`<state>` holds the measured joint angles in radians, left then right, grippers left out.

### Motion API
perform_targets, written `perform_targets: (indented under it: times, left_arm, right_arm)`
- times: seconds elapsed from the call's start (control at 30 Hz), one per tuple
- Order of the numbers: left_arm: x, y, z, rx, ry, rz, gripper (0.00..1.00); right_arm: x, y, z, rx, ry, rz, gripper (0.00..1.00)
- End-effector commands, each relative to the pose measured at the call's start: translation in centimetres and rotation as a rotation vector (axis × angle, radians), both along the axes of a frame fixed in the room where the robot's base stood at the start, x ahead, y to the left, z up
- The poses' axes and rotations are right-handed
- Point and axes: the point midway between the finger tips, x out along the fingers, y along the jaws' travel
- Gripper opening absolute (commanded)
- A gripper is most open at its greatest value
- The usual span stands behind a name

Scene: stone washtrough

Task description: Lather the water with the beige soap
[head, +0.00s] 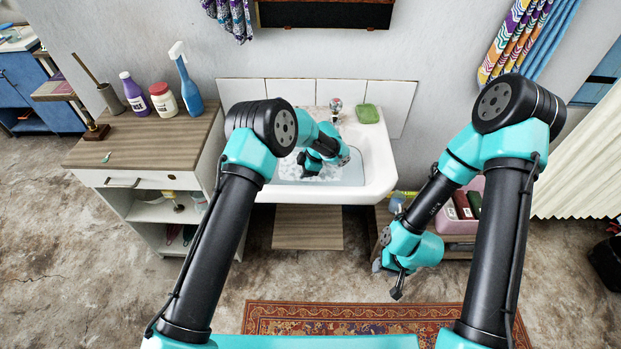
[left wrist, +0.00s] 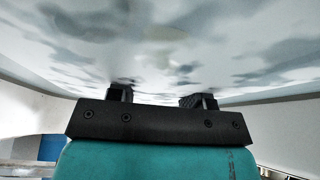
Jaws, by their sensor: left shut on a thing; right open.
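The white washbasin (head: 379,179) holds water (head: 345,175) with whitish foam patches on its left part. My left gripper (head: 310,172) reaches down into the basin at the foam. In the left wrist view its two fingers (left wrist: 160,97) stand apart and their tips go into the cloudy water. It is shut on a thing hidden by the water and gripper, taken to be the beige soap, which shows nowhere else. A green soap bar (head: 367,113) lies on the basin's back right rim. My right gripper (head: 398,287) is open and empty, low in front of the basin's right side.
A tap (head: 336,106) stands at the basin's back. A wooden-topped cabinet (head: 150,143) at left carries a purple bottle (head: 134,94), a white jar (head: 163,101) and a blue spray bottle (head: 187,85). A pink crate (head: 461,227) with bottles is right of the basin. A patterned rug (head: 300,317) lies in front.

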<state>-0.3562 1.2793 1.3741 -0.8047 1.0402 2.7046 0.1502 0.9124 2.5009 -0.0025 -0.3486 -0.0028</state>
Motion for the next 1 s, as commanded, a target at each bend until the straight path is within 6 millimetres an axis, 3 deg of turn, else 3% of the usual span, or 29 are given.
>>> perform_targets:
  times: [0.27, 0.73, 1.0]
  left_arm:
    - [0.0, -0.4, 0.0, 0.0, 0.0, 0.0, 0.17]
    - [-0.1, -5.2, 0.0, 0.0, -0.001, -0.001, 0.17]
    - [-0.2, -6.0, 0.0, 0.0, 0.001, 0.0, 0.17]
  right_arm:
    - [0.0, 0.0, 0.0, 0.0, 0.0, 0.0, 0.43]
    - [0.0, 0.0, 0.0, 0.0, 0.0, 0.0, 0.43]
    - [0.0, 0.0, 0.0, 0.0, 0.0, 0.0, 0.43]
